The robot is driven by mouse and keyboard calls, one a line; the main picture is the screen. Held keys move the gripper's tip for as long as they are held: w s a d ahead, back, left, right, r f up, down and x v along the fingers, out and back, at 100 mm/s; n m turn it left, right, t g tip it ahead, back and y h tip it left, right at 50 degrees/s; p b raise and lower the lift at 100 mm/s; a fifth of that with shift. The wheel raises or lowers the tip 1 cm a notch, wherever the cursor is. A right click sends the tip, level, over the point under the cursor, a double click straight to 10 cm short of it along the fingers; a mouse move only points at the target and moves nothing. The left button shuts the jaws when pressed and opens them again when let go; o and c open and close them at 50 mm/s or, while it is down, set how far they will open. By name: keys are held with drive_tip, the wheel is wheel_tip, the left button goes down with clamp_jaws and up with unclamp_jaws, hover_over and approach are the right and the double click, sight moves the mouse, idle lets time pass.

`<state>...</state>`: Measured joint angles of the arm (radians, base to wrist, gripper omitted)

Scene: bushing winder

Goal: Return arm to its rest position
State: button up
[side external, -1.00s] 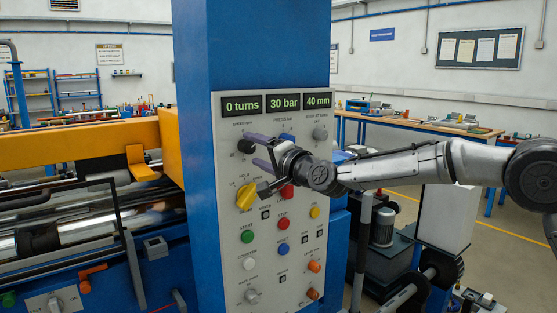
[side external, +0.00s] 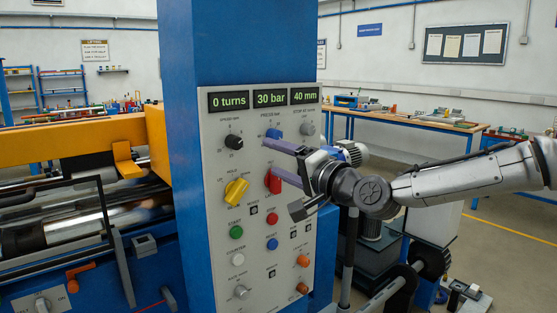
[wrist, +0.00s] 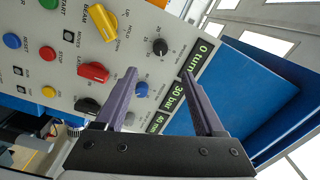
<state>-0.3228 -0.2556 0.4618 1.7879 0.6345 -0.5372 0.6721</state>
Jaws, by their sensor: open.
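My gripper (side external: 268,160) is in front of the right half of the control panel (side external: 212,200). Its two purple fingers are apart with nothing between them, and they point toward the panel. In the wrist view my gripper (wrist: 160,80) is also open and empty, with the panel (wrist: 125,50) tilted behind it. The black speed knob (wrist: 160,46) and the blue press knob (wrist: 142,90) show near the left finger. The displays read 0 turns, 30 bar and 40 mm. I cannot tell the exact gap between the fingertips and the panel.
The panel carries a yellow knob (side external: 236,190), a red knob (side external: 273,181), a green button (side external: 236,232) and other buttons. The orange machine beam (side external: 90,135) is at the left. A workbench (side external: 430,122) stands behind on the right.

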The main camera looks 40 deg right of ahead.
drive_tip(key=s+d+r+n, duration=0.2)
drive_tip(key=s+d+r, duration=0.4)
drive_tip(key=s, duration=0.4)
drive_tip(key=s+d+f+n+g, duration=0.2)
drive_tip(key=s+f+n+g, duration=0.4)
drive_tip(key=s+f, duration=0.6)
drive_tip(key=s+d+f+n+g, duration=0.1)
drive_tip(key=s+f+n+g, duration=0.5)
drive_tip(key=s+f, duration=0.5)
wheel_tip(320, 180, down, 2)
drive_tip(key=shift+s+d+f+g, duration=0.25)
drive_tip(key=shift+s+d+g, duration=0.05)
drive_tip(key=shift+s+d, duration=0.05)
